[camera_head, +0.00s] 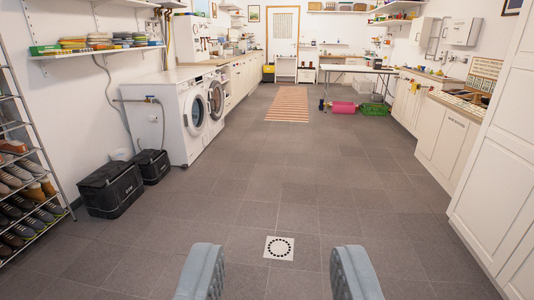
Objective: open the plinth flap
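I cannot pick out a plinth flap in this view. A tall white panelled cabinet (502,150) stands at the right edge, and its base is partly cut off by the frame. No separate flap shows on the visible part of it. My gripper (278,250) is at the bottom of the view. Its two blue-grey fingers are wide apart with nothing between them. It points down the room over the tiled floor and touches nothing that I can see.
A metal rack with several shoes (22,195) stands at the left edge. Two black boxes (110,188) sit beside the white washing machines (180,112). A square floor drain (279,248) lies ahead. The middle floor is clear up to a striped rug (288,104) and a folding table (357,70).

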